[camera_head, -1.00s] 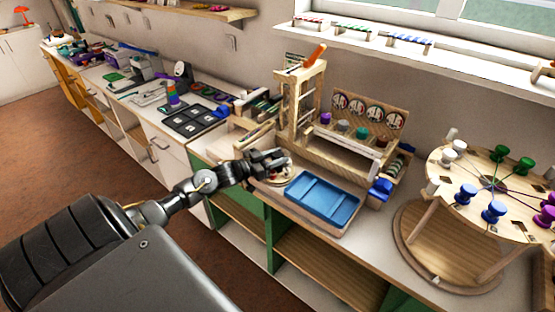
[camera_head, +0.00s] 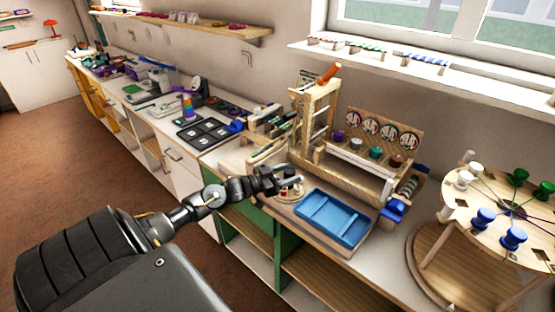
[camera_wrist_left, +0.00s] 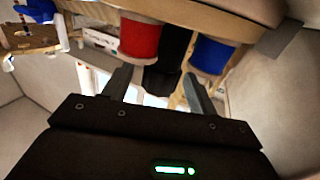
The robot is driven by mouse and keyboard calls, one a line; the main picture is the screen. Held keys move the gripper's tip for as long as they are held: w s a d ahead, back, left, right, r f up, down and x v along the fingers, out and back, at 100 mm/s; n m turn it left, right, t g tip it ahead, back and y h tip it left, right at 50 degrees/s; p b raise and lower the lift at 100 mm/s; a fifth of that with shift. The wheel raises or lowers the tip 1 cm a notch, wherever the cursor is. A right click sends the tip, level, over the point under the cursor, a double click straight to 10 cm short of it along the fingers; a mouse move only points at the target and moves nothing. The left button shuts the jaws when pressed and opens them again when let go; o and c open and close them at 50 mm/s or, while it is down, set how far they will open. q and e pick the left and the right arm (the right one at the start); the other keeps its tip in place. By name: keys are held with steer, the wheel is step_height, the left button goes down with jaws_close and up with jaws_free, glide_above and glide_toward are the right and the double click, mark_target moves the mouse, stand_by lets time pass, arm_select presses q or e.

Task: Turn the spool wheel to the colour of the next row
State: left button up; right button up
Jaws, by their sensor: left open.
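In the left wrist view the open fingers (camera_wrist_left: 158,88) point at the spools. A red spool (camera_wrist_left: 139,38) is at left, a blue spool (camera_wrist_left: 211,54) at right, and a dark upright shape (camera_wrist_left: 172,58) between them. I cannot tell whether the fingers touch anything. A larger round wooden stand (camera_head: 478,215) with white, green and blue spools is at far right. My right gripper is not in view.
A blue divided tray (camera_head: 333,218) sits close on the right of the gripper. A wooden loom-like frame (camera_head: 318,110) rises behind it, beside a rack with several round dials (camera_head: 370,125). Black square boards (camera_head: 205,132) lie farther left on the counter.

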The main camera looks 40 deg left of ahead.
arm_select(q)
steer(key=b+v, duration=0.1)
steer(key=v, duration=0.9)
